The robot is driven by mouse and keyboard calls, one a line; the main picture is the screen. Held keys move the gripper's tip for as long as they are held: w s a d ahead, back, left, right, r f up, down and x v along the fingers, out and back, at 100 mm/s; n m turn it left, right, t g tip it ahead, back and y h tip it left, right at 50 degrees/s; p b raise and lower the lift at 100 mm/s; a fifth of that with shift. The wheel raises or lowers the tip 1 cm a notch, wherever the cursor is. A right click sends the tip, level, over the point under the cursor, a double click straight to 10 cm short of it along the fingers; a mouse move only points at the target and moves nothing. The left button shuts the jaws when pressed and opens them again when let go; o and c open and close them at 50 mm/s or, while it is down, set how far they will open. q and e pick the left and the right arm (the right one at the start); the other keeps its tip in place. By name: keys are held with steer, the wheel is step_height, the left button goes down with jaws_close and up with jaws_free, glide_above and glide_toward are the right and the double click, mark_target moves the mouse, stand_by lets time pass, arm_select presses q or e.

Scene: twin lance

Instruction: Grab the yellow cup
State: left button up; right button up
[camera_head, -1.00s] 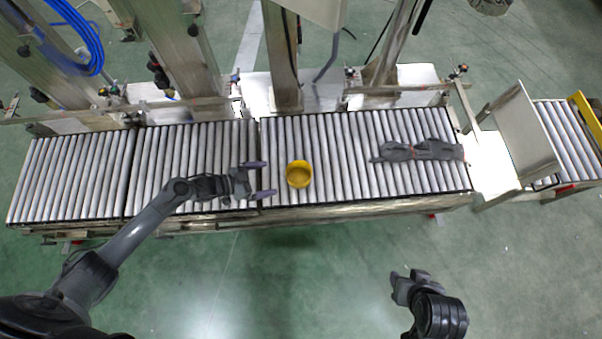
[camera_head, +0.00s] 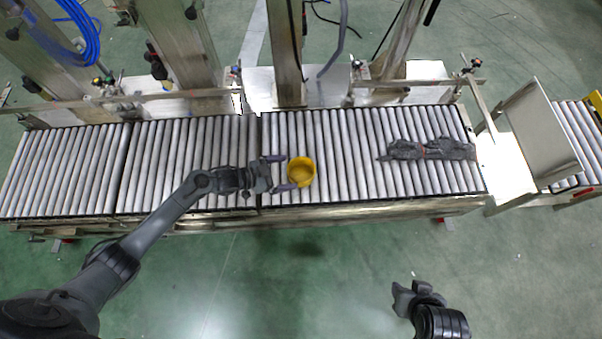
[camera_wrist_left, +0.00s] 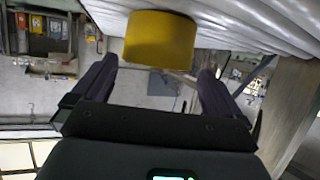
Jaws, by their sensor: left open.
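The yellow cup (camera_head: 301,172) stands on the roller conveyor (camera_head: 345,180) near the middle of the head view. My left gripper (camera_head: 282,173) is open just left of the cup, its two fingers pointing at it. In the left wrist view the cup (camera_wrist_left: 160,40) shows ahead of the open left gripper (camera_wrist_left: 155,80), centred between the two fingers and beyond their tips. Nothing is held in it. My right gripper (camera_head: 403,297) is low in the head view, over the floor and away from the conveyor. Whether its jaws are open cannot be made out.
A dark grey elongated object (camera_head: 432,150) lies on the rollers to the right of the cup. Metal posts (camera_head: 286,60) and a rail stand along the conveyor's far side. A metal panel (camera_head: 540,120) stands at its right end. The rollers left of the gripper are clear.

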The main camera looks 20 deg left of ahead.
mark_target(295, 177)
arm_select(q)
steer(key=b+x, duration=0.2)
steer(key=x, duration=0.1)
steer(key=shift+d+f, duration=0.2)
steer(key=shift+f, duration=0.15)
steer(key=shift+w+d+b, duration=0.25)
steer(key=shift+d+b, duration=0.05)
steer(key=shift+d, duration=0.1)
steer(key=shift+a, duration=0.1)
